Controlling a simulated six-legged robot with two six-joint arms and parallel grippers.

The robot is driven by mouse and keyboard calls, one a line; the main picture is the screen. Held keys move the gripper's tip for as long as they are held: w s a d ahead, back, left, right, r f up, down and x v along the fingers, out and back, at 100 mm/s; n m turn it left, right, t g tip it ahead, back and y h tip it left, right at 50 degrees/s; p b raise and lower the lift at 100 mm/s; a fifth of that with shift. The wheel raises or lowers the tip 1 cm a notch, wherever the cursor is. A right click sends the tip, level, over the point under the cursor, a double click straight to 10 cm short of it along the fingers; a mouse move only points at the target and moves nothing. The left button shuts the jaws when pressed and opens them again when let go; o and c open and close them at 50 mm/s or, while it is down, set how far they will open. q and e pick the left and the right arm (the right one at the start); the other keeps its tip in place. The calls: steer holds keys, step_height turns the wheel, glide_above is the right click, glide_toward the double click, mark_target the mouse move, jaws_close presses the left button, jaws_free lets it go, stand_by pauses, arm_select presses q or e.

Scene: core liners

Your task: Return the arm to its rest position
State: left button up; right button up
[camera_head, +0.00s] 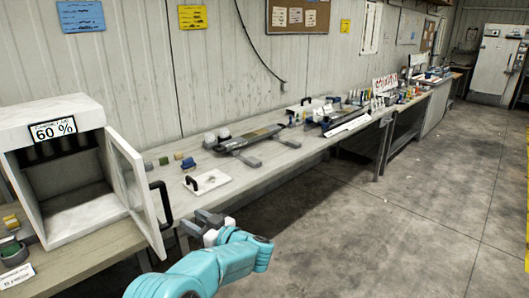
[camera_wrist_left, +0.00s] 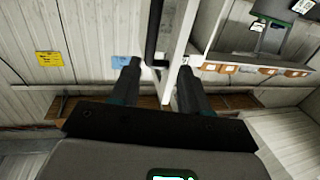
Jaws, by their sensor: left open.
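My left gripper (camera_head: 195,221) is at the end of a teal arm that rises from the bottom of the head view. Its jaws are open with nothing held. It is just right of the black door handle (camera_head: 162,203) of a white cabinet, with a small gap visible between them. In the left wrist view the open fingers (camera_wrist_left: 158,66) spread apart, and the black handle (camera_wrist_left: 154,38) shows ahead between them. The cabinet door (camera_head: 138,185) stands open. My right gripper is not in view.
The white cabinet (camera_head: 42,112) with a "60 %" label stands on the bench at left. A long bench (camera_head: 250,178) holds a white plate with a handle (camera_head: 207,181), small blocks and dark tools. Open concrete floor (camera_head: 390,235) lies to the right.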

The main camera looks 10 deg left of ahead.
arm_select(q)
steer(key=s+a+f+m+h, duration=0.1)
steer(key=s+a+f+m, duration=0.25)
steer(key=a+f, duration=0.5)
steer(key=s+d+f+m+t+h, duration=0.1)
steer(key=s+d+f+m+h, duration=0.25)
steer(key=f, duration=0.45)
steer(key=s+d+f+m+t+h, duration=0.1)
steer(key=s+d+f+m+h, duration=0.15)
steer(key=f+h, duration=0.4)
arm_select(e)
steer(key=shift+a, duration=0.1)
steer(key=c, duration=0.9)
arm_select(q)
steer(key=s+d+f+g+h, duration=0.3)
steer(key=s+d, duration=0.2)
steer(key=s, duration=0.4)
steer(key=s+d+f+g+h, duration=0.3)
steer(key=s+d, duration=0.2)
steer(key=s, duration=0.5)
steer(key=s+d+f+g+h, duration=0.3)
steer(key=s+d, duration=0.3)
steer(key=s, duration=0.4)
steer(key=shift+f+m+g, duration=0.4)
steer(key=shift+f+m, duration=0.05)
steer(key=shift+f, duration=0.05)
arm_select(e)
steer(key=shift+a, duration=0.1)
